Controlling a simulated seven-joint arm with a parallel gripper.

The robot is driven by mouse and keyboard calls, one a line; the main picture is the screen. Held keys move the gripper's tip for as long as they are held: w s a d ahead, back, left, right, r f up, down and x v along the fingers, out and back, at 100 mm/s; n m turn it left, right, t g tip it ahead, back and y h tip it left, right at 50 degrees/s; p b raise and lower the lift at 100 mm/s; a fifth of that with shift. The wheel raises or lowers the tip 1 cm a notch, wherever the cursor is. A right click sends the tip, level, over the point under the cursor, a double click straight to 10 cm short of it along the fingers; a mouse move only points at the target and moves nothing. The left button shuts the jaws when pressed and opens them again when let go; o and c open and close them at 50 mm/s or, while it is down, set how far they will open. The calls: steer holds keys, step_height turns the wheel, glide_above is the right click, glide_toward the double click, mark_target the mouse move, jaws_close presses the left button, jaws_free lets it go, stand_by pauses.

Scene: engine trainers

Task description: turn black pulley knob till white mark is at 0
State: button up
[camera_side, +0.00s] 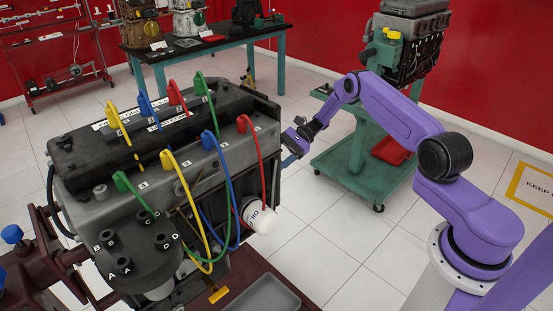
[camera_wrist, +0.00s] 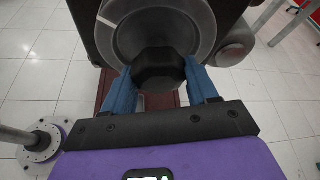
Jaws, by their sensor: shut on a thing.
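The black pulley knob (camera_wrist: 158,70) is a dark faceted knob in the middle of the round grey pulley (camera_wrist: 200,27) in the wrist view. My gripper (camera_wrist: 162,85) has one blue finger on each side of the knob and is shut on it. In the side view my gripper (camera_side: 294,146) is at the right end of the engine (camera_side: 75,178), and the knob and pulley are hidden behind the engine there.
Coloured leads arch over the engine top, and a white oil filter (camera_side: 260,216) sticks out near its lower right. A green wheeled stand (camera_side: 360,175) with another engine is behind my arm. A grey tray (camera_side: 262,296) lies below the engine. The tiled floor between is clear.

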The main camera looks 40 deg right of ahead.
steer(key=m+g, duration=0.2)
steer(key=m, duration=0.1)
steer(key=shift+f, duration=0.15)
steer(key=shift+s+d+m+g, duration=0.1)
steer(key=shift+m+g, duration=1.2)
steer(key=shift+m, duration=0.4)
steer(key=o, duration=1)
steer(key=shift+r, duration=0.2)
